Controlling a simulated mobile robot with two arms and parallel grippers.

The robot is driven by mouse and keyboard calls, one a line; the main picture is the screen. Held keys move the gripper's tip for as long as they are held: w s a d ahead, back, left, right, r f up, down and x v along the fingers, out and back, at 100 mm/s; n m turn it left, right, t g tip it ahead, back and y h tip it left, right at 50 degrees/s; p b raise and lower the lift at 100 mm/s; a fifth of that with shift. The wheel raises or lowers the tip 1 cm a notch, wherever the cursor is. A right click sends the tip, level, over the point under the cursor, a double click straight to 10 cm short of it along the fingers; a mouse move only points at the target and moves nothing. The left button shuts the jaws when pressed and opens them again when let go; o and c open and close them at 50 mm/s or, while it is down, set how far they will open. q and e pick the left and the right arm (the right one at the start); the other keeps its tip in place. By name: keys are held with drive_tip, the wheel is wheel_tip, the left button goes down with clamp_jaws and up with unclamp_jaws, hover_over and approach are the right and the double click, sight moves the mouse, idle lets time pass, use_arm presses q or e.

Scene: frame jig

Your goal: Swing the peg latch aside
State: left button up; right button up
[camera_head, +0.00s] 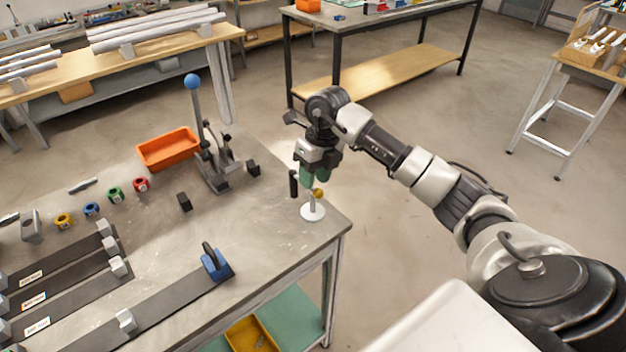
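My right gripper (315,178), with green fingertips, points down over the right corner of the grey table. Just below it stands a white round base (312,212) with a short upright post and a yellow knob (318,192). The fingertips are at or close to the knob; I cannot tell whether they touch it or are closed on it. A black upright peg (293,183) stands just left of the gripper. I cannot tell for sure which of these is the peg latch. My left gripper is out of view.
A toggle clamp with a blue ball handle (192,82) and an orange bin (168,149) stand further left. A blue block with a black handle (215,264) sits at the front bar's end. Several coloured rings lie at left. The floor right of the table is clear.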

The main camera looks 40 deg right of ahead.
drive_tip(key=shift+a+f, duration=0.25)
drive_tip(key=shift+f, duration=0.85)
clamp_jaws()
drive_tip(key=shift+d, duration=0.2)
